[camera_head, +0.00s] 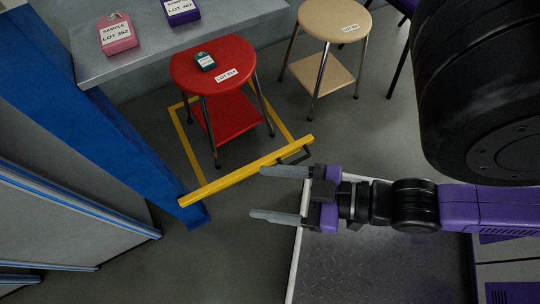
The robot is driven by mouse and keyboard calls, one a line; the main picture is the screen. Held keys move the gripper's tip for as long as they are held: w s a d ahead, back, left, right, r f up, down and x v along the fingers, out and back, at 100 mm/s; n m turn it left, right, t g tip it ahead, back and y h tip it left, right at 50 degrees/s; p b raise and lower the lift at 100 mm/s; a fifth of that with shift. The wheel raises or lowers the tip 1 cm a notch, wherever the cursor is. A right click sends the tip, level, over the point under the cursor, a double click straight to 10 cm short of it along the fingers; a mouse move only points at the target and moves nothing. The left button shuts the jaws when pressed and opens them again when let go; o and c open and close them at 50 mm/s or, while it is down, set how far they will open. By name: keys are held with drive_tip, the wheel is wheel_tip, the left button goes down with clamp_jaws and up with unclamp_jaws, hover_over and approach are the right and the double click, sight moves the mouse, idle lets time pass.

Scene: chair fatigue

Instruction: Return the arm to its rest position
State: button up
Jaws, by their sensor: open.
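My gripper (278,194) is open and empty at the end of my purple and black arm, which reaches in from the right edge. Its two grey fingers point left, with bare floor between them. The upper finger lies close to a yellow bar (245,172) with a black handle; I cannot tell whether they touch. The bar runs diagonally in front of a red stool (213,62). A small dark teal object (205,61) and a white label rest on the red seat.
A blue upright post (95,110) and grey panels (60,190) stand at left. A grey bench (165,38) at the back holds a pink box (117,34) and a purple box (181,9). A beige stool (335,20) stands behind. The floor below the bar looks clear.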

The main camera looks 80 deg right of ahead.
wheel_tip(320, 180, up, 31)
drive_tip(key=p, duration=3.1)
drive_tip(key=shift+f, duration=0.1)
